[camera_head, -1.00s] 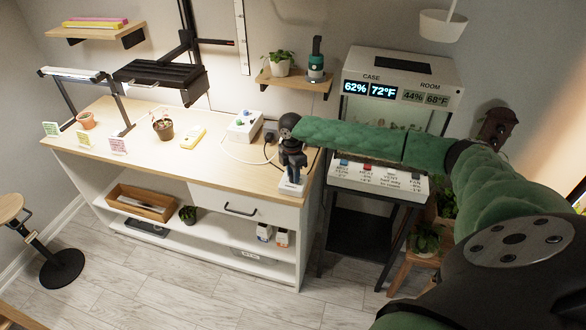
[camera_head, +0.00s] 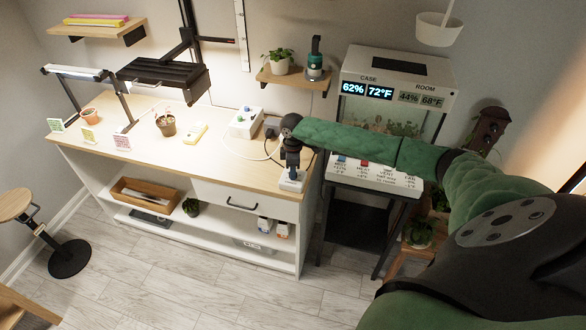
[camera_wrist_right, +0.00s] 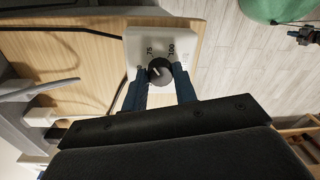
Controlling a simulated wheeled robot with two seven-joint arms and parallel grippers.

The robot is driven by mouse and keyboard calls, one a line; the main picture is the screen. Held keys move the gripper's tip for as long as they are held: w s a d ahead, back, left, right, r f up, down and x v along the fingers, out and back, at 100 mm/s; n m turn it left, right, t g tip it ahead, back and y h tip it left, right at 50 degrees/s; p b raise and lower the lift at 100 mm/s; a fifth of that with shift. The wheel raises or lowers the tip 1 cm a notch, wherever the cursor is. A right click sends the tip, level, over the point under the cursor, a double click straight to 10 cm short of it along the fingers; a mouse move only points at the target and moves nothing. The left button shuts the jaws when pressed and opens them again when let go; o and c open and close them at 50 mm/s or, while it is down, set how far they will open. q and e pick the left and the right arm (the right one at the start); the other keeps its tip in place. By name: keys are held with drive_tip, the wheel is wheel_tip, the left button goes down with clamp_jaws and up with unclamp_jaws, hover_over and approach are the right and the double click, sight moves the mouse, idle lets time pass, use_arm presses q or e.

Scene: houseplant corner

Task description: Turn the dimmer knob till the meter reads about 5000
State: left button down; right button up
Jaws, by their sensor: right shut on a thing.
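The white dimmer box (camera_head: 291,185) sits on the right front end of the wooden bench top. In the right wrist view its face (camera_wrist_right: 186,37) shows the marks 75 and 100. My right gripper (camera_head: 291,170) reaches down over it, and its two fingers are shut on the dark round knob (camera_wrist_right: 160,71). A light line on the knob tilts toward the 75 side. The yellow meter (camera_head: 194,133) lies on the bench; its reading is too small to make out. The black lamp panel (camera_head: 162,76) hangs above the bench. My left gripper is not in view.
A potted seedling (camera_head: 166,124) stands left of the meter. A white socket box (camera_head: 245,122) and a cable lie behind the dimmer. The bench front between meter and dimmer is clear.

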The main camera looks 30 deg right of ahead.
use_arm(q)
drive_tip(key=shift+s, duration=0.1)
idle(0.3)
use_arm(e)
drive_tip(key=o, duration=1)
drive_tip(key=shift+r, duration=0.2)
drive_tip(key=r+b, duration=0.1)
drive_tip(key=r, duration=0.2)
drive_tip(key=r+b, duration=0.2)
drive_tip(key=r, duration=0.1)
drive_tip(key=shift+w+d+r, duration=0.15)
drive_tip(key=shift+w+r, duration=0.05)
drive_tip(key=shift+r, duration=0.5)
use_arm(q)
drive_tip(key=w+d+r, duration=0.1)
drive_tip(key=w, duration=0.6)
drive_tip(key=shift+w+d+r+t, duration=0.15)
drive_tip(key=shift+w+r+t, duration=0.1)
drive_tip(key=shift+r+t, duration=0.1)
